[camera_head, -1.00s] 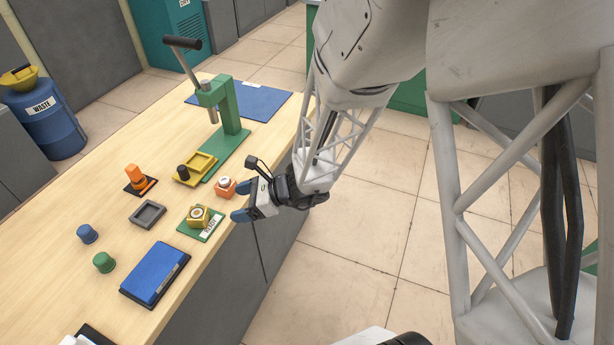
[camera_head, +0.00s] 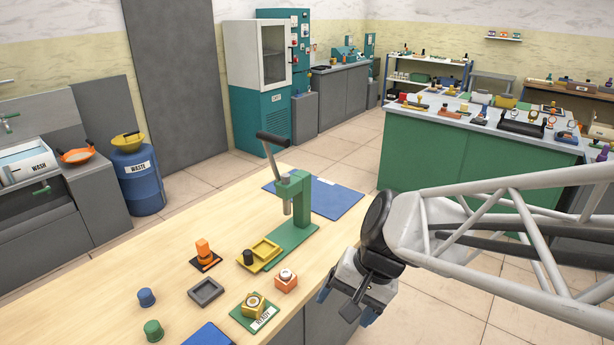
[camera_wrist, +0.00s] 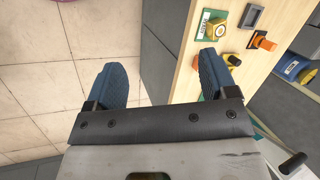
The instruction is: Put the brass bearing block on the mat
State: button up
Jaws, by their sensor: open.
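The brass bearing block (camera_head: 253,303) sits on the green READY plate (camera_head: 266,318) near the table's right edge. It also shows in the wrist view (camera_wrist: 213,27) at the upper right. A flat blue mat (camera_head: 338,198) lies at the table's far end, behind the green press, with a small white label on it. My gripper (camera_head: 346,308) is open and empty, right of the table's edge, with its blue fingers pointing down. In the wrist view, the gap between its fingers (camera_wrist: 160,65) shows floor and the cabinet side.
The green lever press (camera_head: 293,205) stands between the plate and the mat. Nearby are an orange block (camera_head: 286,281), a yellow tray (camera_head: 265,250), a grey tray (camera_head: 206,291) and an orange clamp (camera_head: 204,252).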

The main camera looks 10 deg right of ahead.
jog(key=s+d+r+n+t+h, duration=0.2)
jog(key=s+d+r+n+h, duration=0.2)
jog(key=d+r, duration=0.2)
jog(key=shift+s+d+r+n+h, duration=0.2)
jog(key=shift+s+r+n+h, duration=0.1)
jog(key=shift+n+h, duration=0.1)
jog(key=shift+f, duration=0.1)
dwell(0.9)
